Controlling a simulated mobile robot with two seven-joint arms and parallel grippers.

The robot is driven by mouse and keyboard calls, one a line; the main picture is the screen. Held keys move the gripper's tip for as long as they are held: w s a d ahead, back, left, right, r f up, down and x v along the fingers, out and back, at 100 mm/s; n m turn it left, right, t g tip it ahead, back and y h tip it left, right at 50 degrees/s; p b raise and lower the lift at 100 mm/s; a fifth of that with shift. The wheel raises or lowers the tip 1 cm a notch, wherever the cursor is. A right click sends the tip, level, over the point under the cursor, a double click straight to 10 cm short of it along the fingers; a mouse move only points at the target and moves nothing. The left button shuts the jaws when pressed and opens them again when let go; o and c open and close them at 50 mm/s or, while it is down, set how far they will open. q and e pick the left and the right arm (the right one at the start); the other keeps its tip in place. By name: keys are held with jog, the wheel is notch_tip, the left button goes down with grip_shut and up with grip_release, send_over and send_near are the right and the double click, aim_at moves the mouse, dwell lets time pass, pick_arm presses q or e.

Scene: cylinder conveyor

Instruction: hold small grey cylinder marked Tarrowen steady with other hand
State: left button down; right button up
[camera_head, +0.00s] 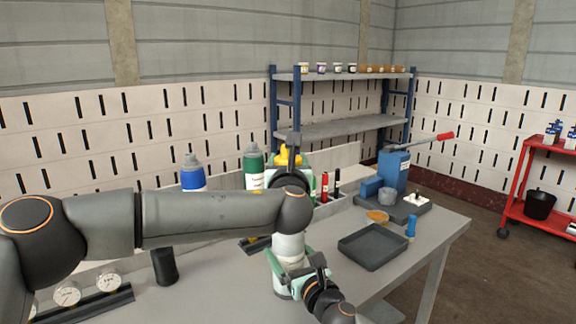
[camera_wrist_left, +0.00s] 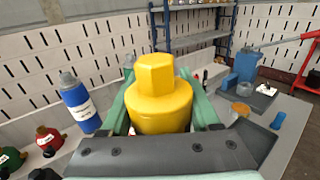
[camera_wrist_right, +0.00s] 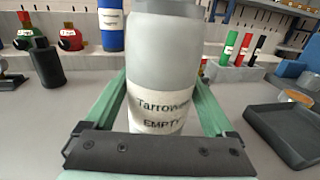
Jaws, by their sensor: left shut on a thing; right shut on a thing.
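The small grey cylinder (camera_head: 289,247) is upright at the table's front, partly hidden by my left arm. In the right wrist view its white label reads "Tarrowen" and "EMPTY" (camera_wrist_right: 162,112). My right gripper (camera_head: 288,268) is shut around the cylinder's lower body, one green finger on each side. My left gripper (camera_head: 289,168) is shut on a yellow cap (camera_head: 283,157), above the cylinder in the head view. The left wrist view shows this cap (camera_wrist_left: 160,100) with a hexagonal top and a wider round base. Whether the cap touches the cylinder is hidden.
A dark tray (camera_head: 372,246) lies right of the cylinder, with a blue lever device (camera_head: 394,172) behind. A black cylinder (camera_head: 164,266) and gauges (camera_head: 68,293) are at left. Blue (camera_head: 193,177) and green (camera_head: 253,166) cylinders stand at the back.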

pick_arm(q)
jog(key=shift+r, duration=1.05)
jog(key=shift+r, duration=0.15)
jog(key=shift+r, duration=1.55)
jog(key=shift+r, duration=0.1)
pick_arm(e)
jog(key=o, duration=1.2)
pick_arm(q)
notch_tip(320, 180, up, 7)
pick_arm(e)
jog(key=shift+o, duration=0.2)
pick_arm(q)
jog(key=shift+r, duration=0.1)
